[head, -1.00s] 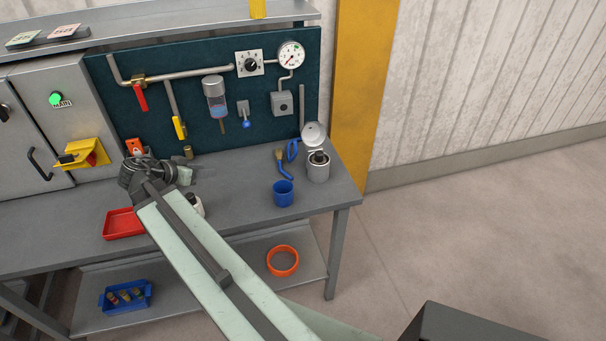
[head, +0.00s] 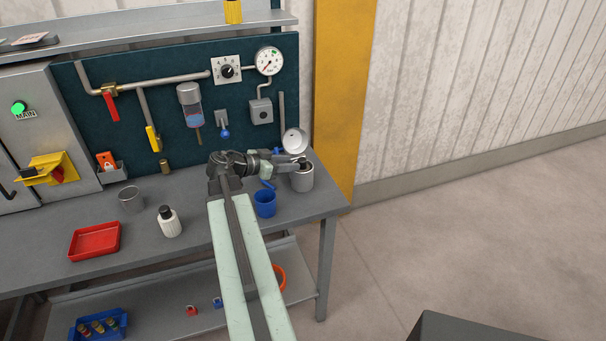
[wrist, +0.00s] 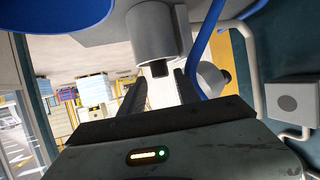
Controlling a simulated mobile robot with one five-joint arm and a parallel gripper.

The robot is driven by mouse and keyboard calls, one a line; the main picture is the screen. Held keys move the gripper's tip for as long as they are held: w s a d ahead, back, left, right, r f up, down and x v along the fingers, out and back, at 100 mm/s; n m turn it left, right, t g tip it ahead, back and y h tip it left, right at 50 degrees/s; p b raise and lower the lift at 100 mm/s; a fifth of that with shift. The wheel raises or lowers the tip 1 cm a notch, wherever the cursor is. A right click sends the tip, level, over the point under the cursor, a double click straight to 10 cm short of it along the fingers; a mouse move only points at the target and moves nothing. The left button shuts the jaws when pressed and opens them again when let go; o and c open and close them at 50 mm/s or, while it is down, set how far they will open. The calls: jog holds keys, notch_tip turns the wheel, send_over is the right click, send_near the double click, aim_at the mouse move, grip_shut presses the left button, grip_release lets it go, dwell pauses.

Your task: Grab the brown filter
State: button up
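A grey metal canister (head: 303,180) stands near the right end of the bench, its round lid (head: 295,140) raised behind it. A dark brown piece, apparently the filter, sticks out of the canister's mouth; in the wrist view its end (wrist: 159,69) shows below the canister (wrist: 162,35), which appears upside down there. My gripper (head: 296,162) is at the canister's mouth. In the wrist view its two dark fingers (wrist: 158,84) are apart, with the brown end just beyond and between their tips. I see no clear contact.
A white bottle (head: 169,222), a grey cup (head: 131,199) and a red tray (head: 95,241) are farther left. The pipe board (head: 190,100) stands behind.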

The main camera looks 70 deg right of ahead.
jog(key=b+x, duration=0.1)
jog(key=x, duration=0.3)
jog(key=shift+s+d+f, duration=0.1)
jog(key=shift+d, duration=0.15)
grip_shut()
notch_tip(320, 180, up, 10)
jog(key=p, duration=0.9)
jog(key=shift+p, duration=0.4)
